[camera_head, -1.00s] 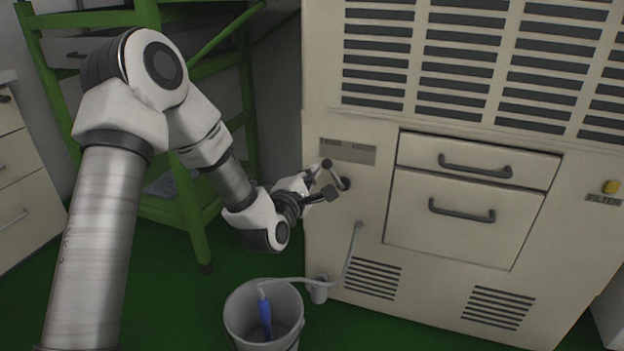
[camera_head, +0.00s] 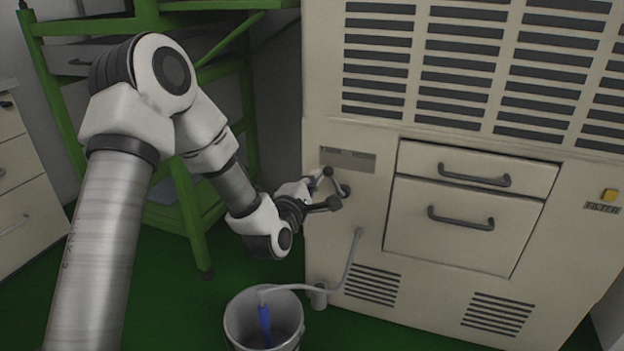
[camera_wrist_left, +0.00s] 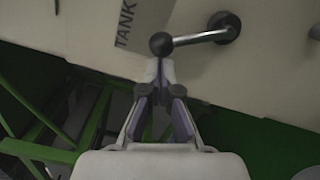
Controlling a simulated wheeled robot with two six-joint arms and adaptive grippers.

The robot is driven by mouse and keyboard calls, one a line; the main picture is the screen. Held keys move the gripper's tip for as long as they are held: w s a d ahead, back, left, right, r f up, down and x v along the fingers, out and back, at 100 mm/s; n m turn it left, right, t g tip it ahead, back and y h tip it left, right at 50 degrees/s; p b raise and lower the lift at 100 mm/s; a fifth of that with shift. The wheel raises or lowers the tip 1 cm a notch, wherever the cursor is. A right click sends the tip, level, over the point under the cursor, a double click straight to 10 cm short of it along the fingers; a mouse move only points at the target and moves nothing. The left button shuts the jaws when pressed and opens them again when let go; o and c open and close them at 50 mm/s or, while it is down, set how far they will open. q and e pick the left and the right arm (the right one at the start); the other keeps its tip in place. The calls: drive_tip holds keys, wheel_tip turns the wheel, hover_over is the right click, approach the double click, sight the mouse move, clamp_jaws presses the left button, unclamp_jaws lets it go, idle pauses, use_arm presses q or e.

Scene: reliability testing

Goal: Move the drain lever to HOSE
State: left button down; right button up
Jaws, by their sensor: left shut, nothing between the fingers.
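The drain lever (camera_head: 337,181) is a metal arm with a dark ball knob, on the beige machine's front below a grey label plate (camera_head: 347,159). In the left wrist view the lever (camera_wrist_left: 195,38) runs from its dark round pivot to the knob, which lies beside the plate's "TANK" end (camera_wrist_left: 127,22). The plate's other words are too blurred to read. My left gripper (camera_head: 319,190) is at the lever's left. In the wrist view its fingers (camera_wrist_left: 160,82) are together and empty, tips just below the knob; contact cannot be told. My right gripper is out of view.
A grey bucket (camera_head: 235,322) with a blue-ended hose (camera_head: 265,322) stands on the green floor below. Two drawers (camera_head: 462,222) with dark handles are right of the lever. A green frame (camera_head: 190,218) stands behind my left arm.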

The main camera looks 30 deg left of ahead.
sight(357, 165)
use_arm(q)
drive_tip(key=d+r+m+p, duration=0.1)
drive_tip(key=m, duration=0.1)
drive_tip(key=d+m+p, duration=0.1)
drive_tip(key=m+p, duration=0.1)
drive_tip(key=d+r+m+p, duration=0.1)
drive_tip(key=shift+w+d+r+m, duration=0.1)
drive_tip(key=shift+w+r+m, duration=0.2)
drive_tip(key=shift+w+m, duration=0.1)
drive_tip(key=m+p, duration=0.1)
drive_tip(key=d+m, duration=0.1)
drive_tip(key=d+m+p, duration=0.1)
drive_tip(key=shift+w+d+r+m+p, duration=0.15)
drive_tip(key=shift+w+r+m+p, duration=0.1)
drive_tip(key=shift+m+p, duration=0.1)
drive_tip(key=shift+w+d+f+m+g+p, duration=0.15)
drive_tip(key=shift+d+m+g+p, duration=0.15)
drive_tip(key=shift+d+m+p, duration=0.55)
drive_tip(key=shift+w+d+f+m, duration=0.15)
drive_tip(key=shift+d+m, duration=0.25)
drive_tip(key=shift+m, duration=0.6)
drive_tip(key=shift+f, duration=0.1)
